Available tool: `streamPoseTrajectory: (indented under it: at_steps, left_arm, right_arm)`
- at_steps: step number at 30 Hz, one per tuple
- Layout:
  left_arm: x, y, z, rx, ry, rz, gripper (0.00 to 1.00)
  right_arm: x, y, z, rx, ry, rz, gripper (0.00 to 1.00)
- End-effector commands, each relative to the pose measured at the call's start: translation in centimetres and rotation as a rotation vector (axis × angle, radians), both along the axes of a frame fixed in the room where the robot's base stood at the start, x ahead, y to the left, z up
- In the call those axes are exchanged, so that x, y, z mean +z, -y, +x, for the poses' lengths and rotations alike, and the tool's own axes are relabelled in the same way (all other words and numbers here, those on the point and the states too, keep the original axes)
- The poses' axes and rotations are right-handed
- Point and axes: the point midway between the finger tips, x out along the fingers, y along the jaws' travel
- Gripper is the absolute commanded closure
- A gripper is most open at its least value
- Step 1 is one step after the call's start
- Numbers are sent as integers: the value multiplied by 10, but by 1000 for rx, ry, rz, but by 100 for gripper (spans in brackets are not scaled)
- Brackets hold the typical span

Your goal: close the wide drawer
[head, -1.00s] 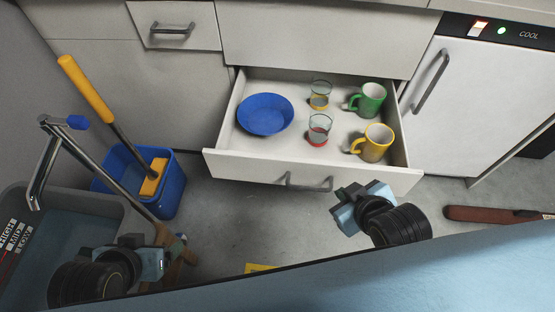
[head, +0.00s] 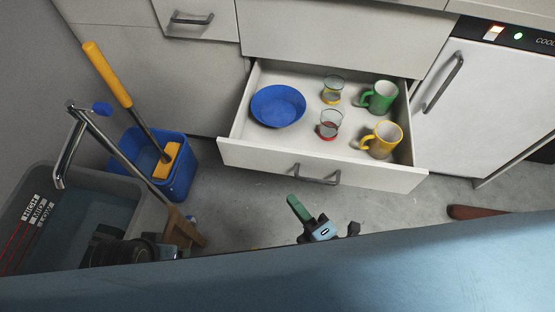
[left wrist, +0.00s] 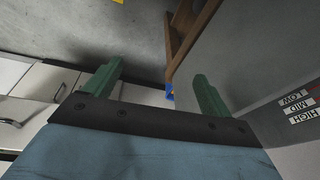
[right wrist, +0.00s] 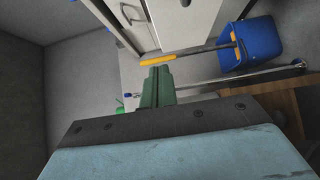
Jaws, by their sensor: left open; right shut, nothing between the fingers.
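The wide drawer (head: 250,155) stands pulled out from the cabinet in the head view. Its front carries a grey bar handle (head: 316,177). Inside are a blue dish (head: 278,107), two glasses, a green mug (head: 379,97) and a yellow mug (head: 382,139). My right gripper (head: 296,205) is shut and empty, apart from the drawer front and just below the handle in the picture. Its closed green fingers also show in the right wrist view (right wrist: 157,82). My left gripper is at the lower left in the head view, fingers hidden there; the left wrist view shows its fingers (left wrist: 155,88) apart and empty.
A blue bucket (head: 181,175) with a yellow-handled tool (head: 107,73) stands left of the drawer. A grey basin (head: 120,190) with a metal faucet is at the left. A white appliance (head: 490,95) stands right.

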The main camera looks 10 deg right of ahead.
Motion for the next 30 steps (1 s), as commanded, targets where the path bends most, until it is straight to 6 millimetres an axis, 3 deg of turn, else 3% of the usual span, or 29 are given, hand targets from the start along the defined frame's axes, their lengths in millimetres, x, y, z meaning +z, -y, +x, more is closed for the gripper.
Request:
streamPoseTrajectory:
  at_steps: [13,18,30]
  left_arm:
    - [51,15,-8,2,34,-35,17]
    - [66,19,-10,3,54,-46,17]
    - [73,24,2,-6,125,-63,17]
  right_arm:
    - [0,-41,82,-2,4,3,100]
    - [-1,-32,106,-1,1,0,100]
    - [0,-28,119,-2,-2,2,100]
